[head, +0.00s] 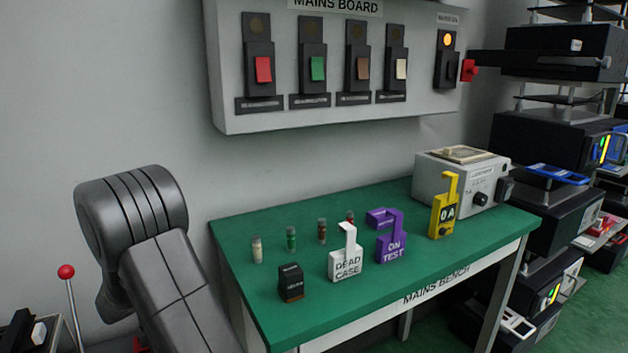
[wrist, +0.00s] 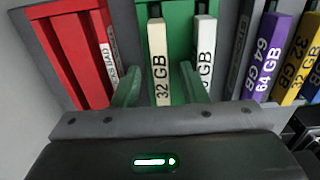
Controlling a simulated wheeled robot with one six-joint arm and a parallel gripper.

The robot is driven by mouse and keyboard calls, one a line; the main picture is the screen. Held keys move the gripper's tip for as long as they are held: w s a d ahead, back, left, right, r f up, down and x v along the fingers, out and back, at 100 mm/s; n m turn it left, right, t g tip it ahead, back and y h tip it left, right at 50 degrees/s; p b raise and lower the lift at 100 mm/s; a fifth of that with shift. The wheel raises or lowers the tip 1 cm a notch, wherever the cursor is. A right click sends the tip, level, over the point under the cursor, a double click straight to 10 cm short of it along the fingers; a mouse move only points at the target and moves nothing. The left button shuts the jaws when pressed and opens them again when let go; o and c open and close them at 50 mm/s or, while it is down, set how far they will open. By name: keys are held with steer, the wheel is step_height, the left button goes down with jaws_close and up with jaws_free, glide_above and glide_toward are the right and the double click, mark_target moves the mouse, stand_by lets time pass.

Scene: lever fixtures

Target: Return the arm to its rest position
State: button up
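My arm shows as thick grey links at the left of the head view, bent at a ribbed joint. Its gripper is out of that view. In the wrist view my gripper (wrist: 160,84) has two greenish fingers standing well apart, with nothing visibly clamped between them. Beyond the fingers is a green holder (wrist: 178,35) with a cream stick (wrist: 158,62) and a white stick (wrist: 204,50), both marked 32 GB. The white stick is partly behind the right finger. I cannot tell the exact distance from the fingers to the sticks.
A red holder (wrist: 75,50) and purple (wrist: 265,60) and yellow (wrist: 297,60) sticks flank the fingers. The green bench (head: 300,320) bears small tags and a grey instrument (head: 455,180). The mains board (head: 300,112) hangs above. Racked black units (head: 550,140) stand right; a red-knobbed lever (head: 66,272) is lower left.

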stand_by(0.3)
steer(key=shift+f, duration=0.3)
step_height(320, 180, up, 14)
steer(key=p, duration=0.3)
step_height(320, 180, down, 14)
steer(key=b, duration=0.3)
steer(key=shift+b, duration=0.3)
step_height(320, 180, up, 10)
steer(key=p, duration=0.6)
steer(key=shift+a+r, duration=0.1)
